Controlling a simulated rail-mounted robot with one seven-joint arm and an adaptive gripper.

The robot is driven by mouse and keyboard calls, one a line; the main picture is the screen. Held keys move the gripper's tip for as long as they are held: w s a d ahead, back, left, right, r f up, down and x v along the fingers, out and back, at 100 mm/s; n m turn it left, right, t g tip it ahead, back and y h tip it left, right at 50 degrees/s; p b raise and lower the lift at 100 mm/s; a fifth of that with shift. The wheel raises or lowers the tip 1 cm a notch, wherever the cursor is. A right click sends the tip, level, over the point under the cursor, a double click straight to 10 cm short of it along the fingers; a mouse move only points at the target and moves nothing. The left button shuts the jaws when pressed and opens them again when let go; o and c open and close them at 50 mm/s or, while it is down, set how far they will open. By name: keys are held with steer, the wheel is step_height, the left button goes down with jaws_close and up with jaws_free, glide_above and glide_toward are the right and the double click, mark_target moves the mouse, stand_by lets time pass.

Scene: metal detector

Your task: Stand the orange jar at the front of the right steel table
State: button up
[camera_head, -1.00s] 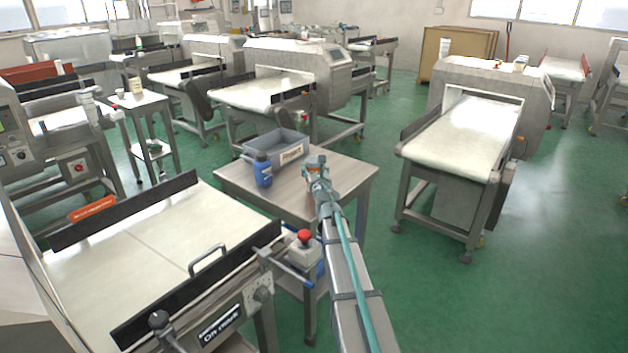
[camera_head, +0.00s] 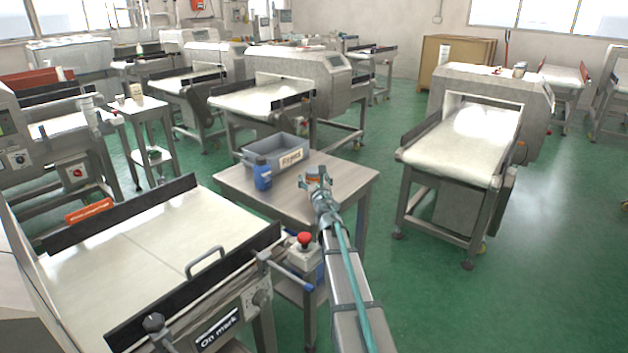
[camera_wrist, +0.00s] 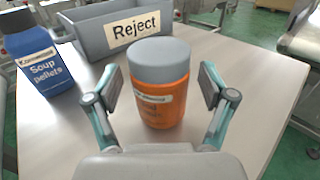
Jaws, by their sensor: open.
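The orange jar (camera_wrist: 162,97) has a grey lid and a pale label and stands upright on the steel table (camera_head: 345,180). In the head view the jar (camera_head: 312,172) shows only in part, behind my gripper. My gripper (camera_wrist: 165,92) is open, with one finger on each side of the jar and a gap between each pad and the jar. In the head view my gripper (camera_head: 316,182) is over the table's right half.
A grey bin marked Reject (camera_wrist: 110,28) stands behind the jar. A blue Soup pellets bottle (camera_wrist: 38,55) stands to the left, also in the head view (camera_head: 262,173). A red emergency button (camera_head: 305,238) is near the table's front. The table's right side is clear.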

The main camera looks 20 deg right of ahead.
steer(key=shift+r, duration=0.2)
steer(key=v, duration=1.2)
steer(key=shift+s+f, duration=0.1)
